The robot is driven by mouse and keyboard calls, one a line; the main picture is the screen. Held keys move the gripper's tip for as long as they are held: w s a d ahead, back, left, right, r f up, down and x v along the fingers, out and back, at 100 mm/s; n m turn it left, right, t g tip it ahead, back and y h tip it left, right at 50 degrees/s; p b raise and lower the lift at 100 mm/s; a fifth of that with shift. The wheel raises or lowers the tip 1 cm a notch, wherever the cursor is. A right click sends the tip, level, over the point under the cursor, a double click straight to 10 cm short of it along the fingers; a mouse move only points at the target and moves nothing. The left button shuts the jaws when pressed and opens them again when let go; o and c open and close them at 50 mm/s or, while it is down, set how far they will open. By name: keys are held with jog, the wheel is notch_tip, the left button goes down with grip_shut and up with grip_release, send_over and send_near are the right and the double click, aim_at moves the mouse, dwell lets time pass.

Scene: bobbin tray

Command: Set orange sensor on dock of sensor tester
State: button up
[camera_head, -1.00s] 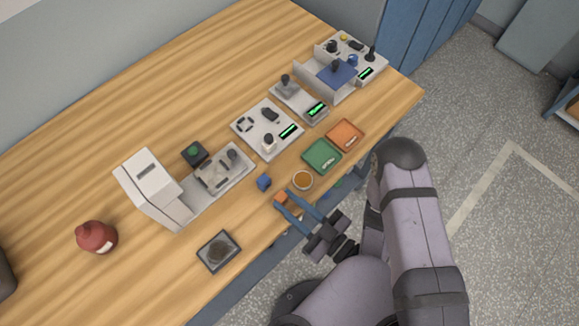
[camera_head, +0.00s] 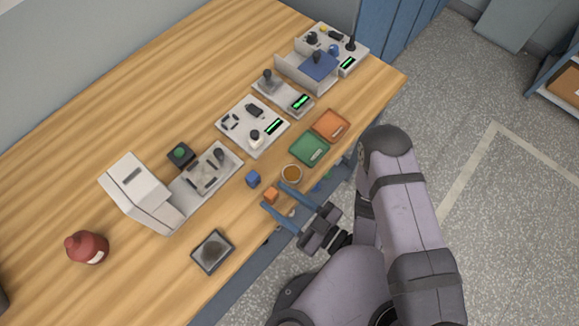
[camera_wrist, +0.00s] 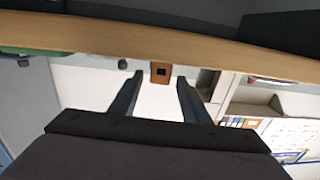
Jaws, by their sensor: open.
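The orange sensor (camera_head: 271,195) is a small orange block near the table's front edge. My gripper (camera_head: 275,195) is open, with one blue finger on either side of the sensor and gaps to it. In the wrist view the sensor (camera_wrist: 160,72) shows a dark square on its face and sits between the tips of my gripper (camera_wrist: 160,76). Several grey devices with green displays stand along the table. One flat device (camera_head: 253,125) holds dark parts and a white-and-black knob. I cannot tell for sure which device is the sensor tester or where its dock is.
Green (camera_head: 309,149) and orange (camera_head: 331,126) trays lie to the right. A dark square tray (camera_head: 212,252) is at left front.

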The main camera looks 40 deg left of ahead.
jog(key=d+b, duration=0.4)
jog(key=d, duration=0.3)
jog(key=shift+w+d+f, duration=0.15)
jog(key=shift+f, duration=0.1)
dwell(0.3)
